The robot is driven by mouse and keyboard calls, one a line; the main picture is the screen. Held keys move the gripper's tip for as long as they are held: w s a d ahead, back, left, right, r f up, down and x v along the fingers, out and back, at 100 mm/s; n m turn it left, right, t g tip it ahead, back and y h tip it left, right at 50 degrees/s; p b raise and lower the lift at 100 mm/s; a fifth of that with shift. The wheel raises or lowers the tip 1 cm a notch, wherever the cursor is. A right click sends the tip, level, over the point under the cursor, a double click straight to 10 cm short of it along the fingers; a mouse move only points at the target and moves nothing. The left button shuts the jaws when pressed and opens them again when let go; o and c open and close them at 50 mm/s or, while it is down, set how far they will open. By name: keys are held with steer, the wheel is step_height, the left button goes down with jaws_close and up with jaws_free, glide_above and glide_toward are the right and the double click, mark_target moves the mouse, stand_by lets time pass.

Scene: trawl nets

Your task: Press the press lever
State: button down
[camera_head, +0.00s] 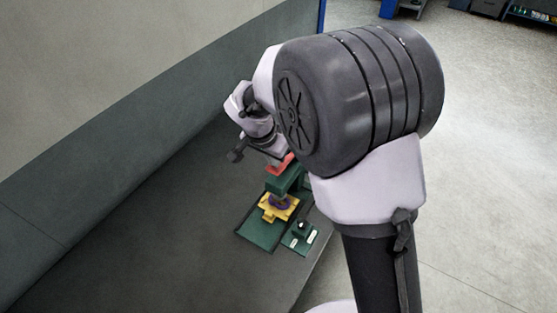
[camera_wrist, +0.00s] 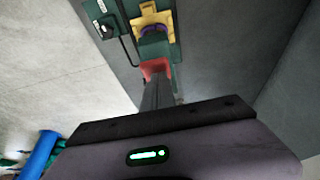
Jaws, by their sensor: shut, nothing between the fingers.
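The press stands on a dark green base plate (camera_head: 258,236) on the dark bench. Its red lever (camera_head: 281,164) is at the top of the green press body (camera_head: 284,182) and also shows in the wrist view (camera_wrist: 154,67). A yellow fixture (camera_head: 270,211) with a purple ring (camera_head: 280,201) sits below the press head. My gripper (camera_wrist: 153,82) is shut and empty, its fingertips at the red lever's near end. I cannot tell whether they touch it. In the head view my wrist partly hides the gripper above the lever.
A small green control box (camera_head: 301,238) with a black knob stands beside the press, at the bench edge. A grey wall (camera_head: 120,110) runs along the left. The bench (camera_head: 150,245) is clear at front left.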

mark_target(271, 173)
steer(key=shift+s+a+f+b, duration=0.15)
steer(key=shift+s+f+b, duration=0.1)
steer(key=shift+f+b, duration=0.45)
steer(key=shift+s+a+f+b, duration=0.25)
steer(key=shift+f+b, duration=0.2)
steer(key=shift+b, duration=0.45)
steer(key=shift+s+a+f+b, duration=0.1)
steer(key=shift+s+f+b, duration=0.15)
steer(key=shift+f+b, duration=0.45)
steer(key=shift+r, duration=0.1)
steer(key=shift+s, duration=0.15)
steer(key=p+v, duration=0.3)
steer(key=v, duration=1.4)
steer(key=shift+r, duration=0.3)
